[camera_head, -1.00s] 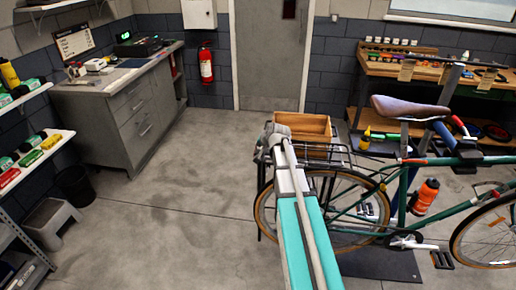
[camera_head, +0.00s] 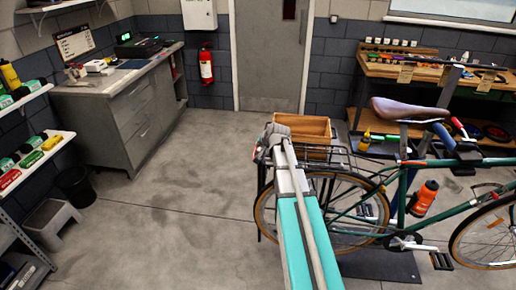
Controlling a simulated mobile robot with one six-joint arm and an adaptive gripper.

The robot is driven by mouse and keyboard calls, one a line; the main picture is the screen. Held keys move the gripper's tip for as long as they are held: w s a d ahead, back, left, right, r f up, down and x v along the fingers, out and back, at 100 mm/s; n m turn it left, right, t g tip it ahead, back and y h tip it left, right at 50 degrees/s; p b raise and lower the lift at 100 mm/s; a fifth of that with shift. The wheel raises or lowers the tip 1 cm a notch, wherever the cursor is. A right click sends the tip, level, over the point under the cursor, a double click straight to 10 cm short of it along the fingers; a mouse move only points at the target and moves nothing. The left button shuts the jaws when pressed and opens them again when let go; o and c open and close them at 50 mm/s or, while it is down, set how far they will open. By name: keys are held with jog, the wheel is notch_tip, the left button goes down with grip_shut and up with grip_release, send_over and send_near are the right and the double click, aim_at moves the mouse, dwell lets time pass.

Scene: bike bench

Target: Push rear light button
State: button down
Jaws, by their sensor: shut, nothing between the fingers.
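A green bicycle stands at the right, with its rear wheel (camera_head: 340,215) toward my arm and a black rear rack (camera_head: 335,157) over it. My arm reaches up from the bottom to the rack's rear end. My gripper (camera_head: 263,149) is at the arm's far end, small and grey, beside the back of the rack; it is shut and empty, though its fingers are hard to make out. A small reddish spot (camera_head: 254,153) shows at its left edge; it may be the rear light. No button can be made out, and I cannot tell whether the gripper touches anything.
A workbench (camera_head: 430,75) stands behind the bicycle, and a grey cabinet (camera_head: 130,110) is at the back left. Shelves, a step stool (camera_head: 50,220) and a dark bin (camera_head: 76,186) line the left. The floor between is clear.

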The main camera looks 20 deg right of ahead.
aim_at(260, 150)
jog(key=shift+r, duration=0.1)
dwell(0.3)
notch_tip(260, 150, up, 6)
jog(key=p, duration=0.6)
jog(key=shift+a, duration=0.1)
dwell(0.4)
jog(key=shift+s+a+f, duration=0.2)
jog(key=shift+a, duration=0.05)
jog(key=s+a+f+n+g, duration=0.3)
jog(key=s+a+n+g, duration=0.1)
jog(key=s+a, duration=0.7)
jog(key=s+a+f+n+g+b, duration=0.1)
jog(key=s+a+f+n+g, duration=0.2)
jog(key=s+a, duration=0.8)
jog(key=s+n+g, duration=0.1)
jog(key=s+g, duration=0.1)
jog(key=s, duration=0.1)
jog(key=shift+a+f+n, duration=0.25)
jog(key=shift+f+n, duration=0.05)
jog(key=shift+f, duration=0.05)
